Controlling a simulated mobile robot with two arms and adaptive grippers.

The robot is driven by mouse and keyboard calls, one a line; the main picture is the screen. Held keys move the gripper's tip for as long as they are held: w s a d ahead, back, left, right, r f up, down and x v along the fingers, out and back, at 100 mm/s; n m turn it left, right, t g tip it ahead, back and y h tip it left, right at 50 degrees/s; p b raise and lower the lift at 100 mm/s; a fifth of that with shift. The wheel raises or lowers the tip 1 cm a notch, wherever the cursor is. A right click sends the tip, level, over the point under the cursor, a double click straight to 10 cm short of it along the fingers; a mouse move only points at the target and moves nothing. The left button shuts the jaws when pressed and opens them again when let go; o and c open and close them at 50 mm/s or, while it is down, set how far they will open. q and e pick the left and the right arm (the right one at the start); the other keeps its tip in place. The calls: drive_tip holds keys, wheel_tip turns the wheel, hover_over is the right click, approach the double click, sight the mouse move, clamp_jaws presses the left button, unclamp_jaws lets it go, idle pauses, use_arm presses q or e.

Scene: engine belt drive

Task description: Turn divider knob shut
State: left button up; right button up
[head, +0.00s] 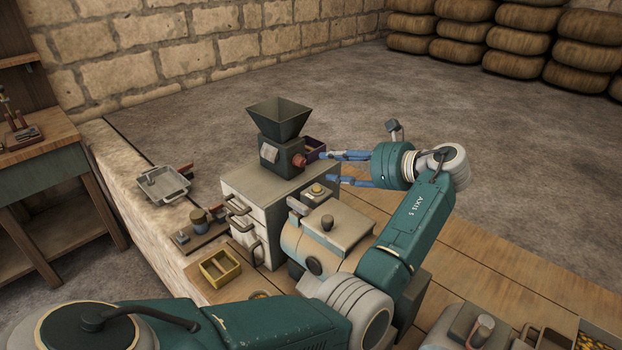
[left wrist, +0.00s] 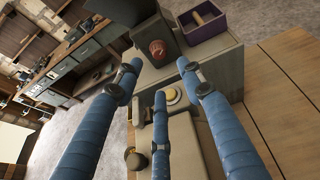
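The red divider knob (head: 299,160) sits on the right side of a dark block under a square hopper (head: 278,118). In the left wrist view the knob (left wrist: 157,52) shows beyond the fingertips, round and ridged. My left gripper (head: 323,167) is to the right of the knob, its blue fingers spread and pointing at it. In the left wrist view the fingers of the left gripper (left wrist: 159,72) are apart with nothing between them, and a gap to the knob appears to remain. Whether the knob is open or shut cannot be told. My right gripper is not in view.
The hopper stands on a pale cabinet (head: 238,216) with handles. A purple box (left wrist: 203,24) is beside the hopper block. A beige machine (head: 318,238) with a round button (left wrist: 173,95) stands below my fingers. A yellow divided tray (head: 220,268) lies at the front left.

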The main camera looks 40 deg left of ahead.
sight(303, 163)
use_arm(q)
drive_tip(key=shift+m+g, duration=0.3)
drive_tip(key=shift+m, duration=0.5)
drive_tip(key=p+x, duration=0.1)
drive_tip(key=x, duration=0.8)
drive_tip(key=shift+w+r+p, duration=0.1)
drive_tip(key=shift+w+p, duration=0.05)
drive_tip(key=shift+p, duration=0.25)
drive_tip(key=shift+a+f, duration=0.25)
drive_tip(key=shift+a, duration=0.15)
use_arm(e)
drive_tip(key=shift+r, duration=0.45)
use_arm(q)
drive_tip(key=shift+c, duration=0.3)
clamp_jaws()
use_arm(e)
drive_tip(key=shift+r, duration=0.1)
